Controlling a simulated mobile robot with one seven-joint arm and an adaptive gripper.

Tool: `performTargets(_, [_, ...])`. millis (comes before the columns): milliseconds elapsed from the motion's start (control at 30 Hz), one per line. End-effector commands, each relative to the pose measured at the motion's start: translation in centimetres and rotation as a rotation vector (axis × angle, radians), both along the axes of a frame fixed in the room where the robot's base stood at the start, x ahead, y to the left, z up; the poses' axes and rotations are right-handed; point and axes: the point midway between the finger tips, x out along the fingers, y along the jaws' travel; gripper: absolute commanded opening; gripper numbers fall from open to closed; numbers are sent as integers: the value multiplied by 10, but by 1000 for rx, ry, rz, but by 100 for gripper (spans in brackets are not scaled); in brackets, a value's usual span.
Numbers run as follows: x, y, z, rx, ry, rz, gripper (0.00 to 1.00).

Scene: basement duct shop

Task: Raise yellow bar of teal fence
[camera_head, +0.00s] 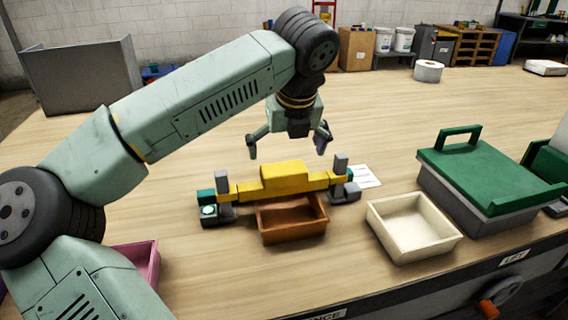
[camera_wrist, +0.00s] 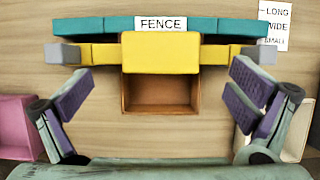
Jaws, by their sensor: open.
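The yellow bar (camera_head: 285,178) of the fence lies level between two grey posts, with a raised thicker block at its middle. It also shows in the wrist view (camera_wrist: 160,53). The teal fence (camera_head: 207,203) shows at the bar's ends in the head view. In the wrist view the teal fence (camera_wrist: 230,27) runs behind the bar with a white FENCE label. My gripper (camera_head: 290,143) is open and empty above the bar, pointing down, apart from it. In the wrist view its purple-padded fingers (camera_wrist: 160,103) are spread wide, to either side of the yellow block.
A brown tray (camera_head: 290,222) sits under and in front of the bar. A cream tray (camera_head: 412,228) and a grey box with a green lid (camera_head: 490,165) stand to the right. A pink tray (camera_head: 140,258) is at left. The tabletop behind is mostly clear.

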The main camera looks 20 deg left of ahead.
Motion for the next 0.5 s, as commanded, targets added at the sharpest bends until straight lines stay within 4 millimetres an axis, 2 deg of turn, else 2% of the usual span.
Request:
performTargets(233, [15, 9, -43, -3, 1, -3, 100])
performTargets(500, [23, 15, -67, -3, -1, -2, 100])
